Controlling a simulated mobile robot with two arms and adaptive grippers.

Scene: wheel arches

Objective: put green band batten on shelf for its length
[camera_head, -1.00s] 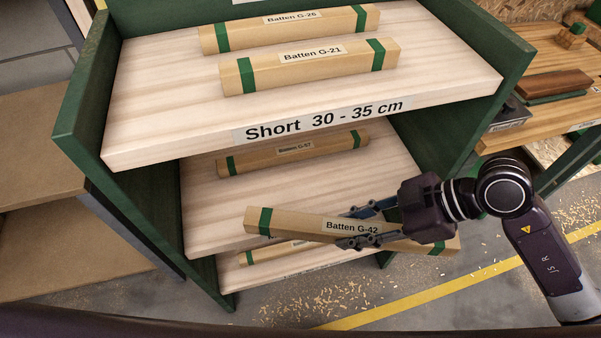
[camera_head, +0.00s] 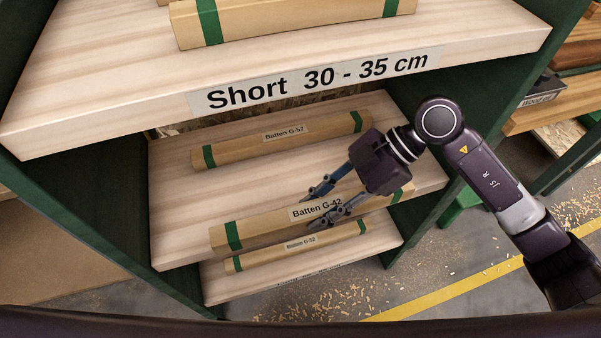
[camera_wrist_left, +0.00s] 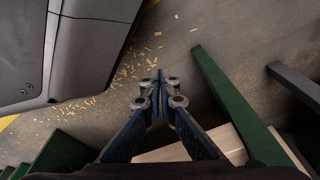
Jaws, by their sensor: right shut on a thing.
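My right gripper (camera_head: 309,212) is shut on Batten G-42 (camera_head: 265,226), a tan batten with green bands near its ends. The batten lies along the front edge of the middle shelf (camera_head: 175,190), roughly parallel to it. I cannot tell whether it rests on the board or is held just above. Another green-banded batten (camera_head: 235,151) lies further back on that shelf. In the left wrist view my left gripper (camera_wrist_left: 159,92) has its fingers together, with nothing seen between them.
Green side panels (camera_head: 95,215) bound the shelves. A bench with wood pieces (camera_head: 590,85) stands at right.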

